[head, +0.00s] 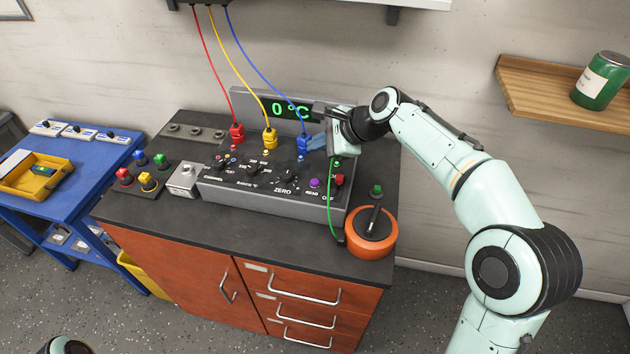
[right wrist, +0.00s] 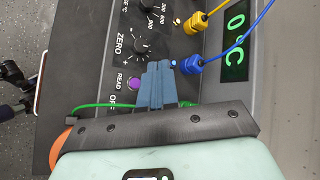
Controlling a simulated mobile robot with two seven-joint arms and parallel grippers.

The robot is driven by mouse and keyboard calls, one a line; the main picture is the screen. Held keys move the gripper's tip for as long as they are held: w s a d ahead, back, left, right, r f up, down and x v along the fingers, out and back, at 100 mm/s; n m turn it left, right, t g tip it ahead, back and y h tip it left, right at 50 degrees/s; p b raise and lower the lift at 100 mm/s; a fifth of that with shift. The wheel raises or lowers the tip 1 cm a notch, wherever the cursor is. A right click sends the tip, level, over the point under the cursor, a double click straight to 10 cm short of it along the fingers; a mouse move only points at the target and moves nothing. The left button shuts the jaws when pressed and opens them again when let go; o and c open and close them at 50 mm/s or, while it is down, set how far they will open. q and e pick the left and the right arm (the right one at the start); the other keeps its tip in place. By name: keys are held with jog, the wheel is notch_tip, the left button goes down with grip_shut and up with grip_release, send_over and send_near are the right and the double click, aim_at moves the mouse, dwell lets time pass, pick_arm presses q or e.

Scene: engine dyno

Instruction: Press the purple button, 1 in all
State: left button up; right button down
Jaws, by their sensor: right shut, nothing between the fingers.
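The purple button (head: 314,183) is on the sloped front of the grey control panel (head: 340,206), left of a red button. In the right wrist view the purple button (right wrist: 134,84) shows beside the READ label, just left of my fingers. My right gripper (head: 313,142) is shut and empty, with its blue fingers near the blue plug, above and behind the purple button in the head view. In the right wrist view the shut fingers (right wrist: 158,66) point at the panel, apart from the button. My left gripper is not in view.
Red (head: 237,133), yellow (head: 269,139) and blue (head: 303,144) plugs with hanging cables stand along the panel. A green cable (head: 329,205) runs down its right side. An orange round device (head: 371,233) sits at the right front. Several coloured buttons stand on the left.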

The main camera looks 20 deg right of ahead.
jog(key=b, duration=0.6)
send_over(318, 184)
notch_tip(318, 184, down, 7)
jog(key=shift+s+f, duration=0.1)
jog(key=shift+f, duration=0.1)
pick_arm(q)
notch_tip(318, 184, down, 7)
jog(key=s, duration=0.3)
pick_arm(e)
jog(key=shift+f, duration=0.55)
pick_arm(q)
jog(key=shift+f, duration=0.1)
pick_arm(e)
jog(key=shift+f, duration=0.15)
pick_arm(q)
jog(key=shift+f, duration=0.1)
pick_arm(e)
jog(key=shift+f, duration=0.3)
pick_arm(q)
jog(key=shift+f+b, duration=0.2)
jog(key=shift+b, duration=0.3)
pick_arm(e)
jog(key=shift+f, duration=0.45)
dwell(0.5)
pick_arm(q)
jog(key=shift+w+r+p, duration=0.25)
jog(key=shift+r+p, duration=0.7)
jog(key=shift+p, duration=0.05)
pick_arm(e)
jog(key=shift+r, duration=0.9)
